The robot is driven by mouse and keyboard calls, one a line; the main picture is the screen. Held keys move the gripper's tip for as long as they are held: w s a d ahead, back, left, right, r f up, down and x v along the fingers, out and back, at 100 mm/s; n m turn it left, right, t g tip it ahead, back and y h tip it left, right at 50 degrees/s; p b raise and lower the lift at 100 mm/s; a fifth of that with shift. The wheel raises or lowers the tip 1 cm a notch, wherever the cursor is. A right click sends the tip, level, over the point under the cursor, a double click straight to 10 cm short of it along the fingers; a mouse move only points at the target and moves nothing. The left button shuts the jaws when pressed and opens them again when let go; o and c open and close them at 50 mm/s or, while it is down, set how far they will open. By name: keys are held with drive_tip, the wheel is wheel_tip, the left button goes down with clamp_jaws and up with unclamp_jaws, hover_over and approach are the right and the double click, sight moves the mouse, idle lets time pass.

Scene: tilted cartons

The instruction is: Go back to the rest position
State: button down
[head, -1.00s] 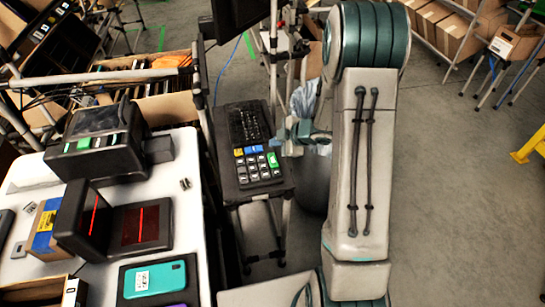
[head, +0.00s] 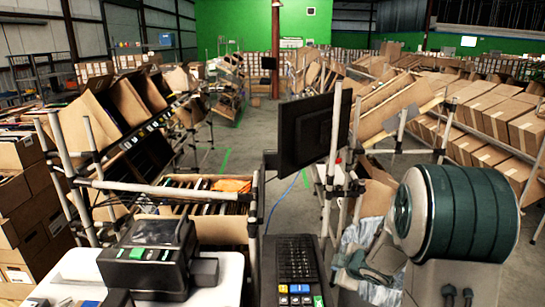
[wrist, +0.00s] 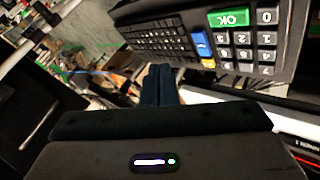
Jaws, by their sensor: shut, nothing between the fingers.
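My gripper (wrist: 158,85) shows in the wrist view as two dark fingers close together with nothing between them. In that view, the black keypad terminal (wrist: 240,40) with its green OK key lies above and to the right of the fingertips, apart from them. In the head view, my arm, with its large teal and grey joint, fills the lower right. Part of the wrist end shows left of that joint, beside the keypad terminal (head: 296,272). The fingertips are too small to make out there.
A monitor (head: 304,132) on a post stands behind the keypad. A black label printer (head: 152,255) sits on the white table (head: 228,275) at left. Tilted carton racks (head: 130,103) stand left, shelves of cartons (head: 490,115) right. The grey aisle floor (head: 280,150) between is open.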

drive_tip(key=s+d+r+m+h, duration=0.3)
drive_tip(key=s+r+m+h, duration=0.2)
drive_tip(key=s+r+m, duration=0.5)
drive_tip(key=s+a+r+m+g+y, duration=0.1)
drive_tip(key=s+a+r+m+g, duration=0.1)
drive_tip(key=s, duration=0.7)
drive_tip(key=s+a+r+m+g+y, duration=0.1)
drive_tip(key=s+a+r+m+g, duration=0.1)
drive_tip(key=s+a, duration=0.3)
drive_tip(key=s, duration=0.4)
drive_tip(key=shift+g, duration=0.4)
drive_tip(key=shift+s+a, duration=0.1)
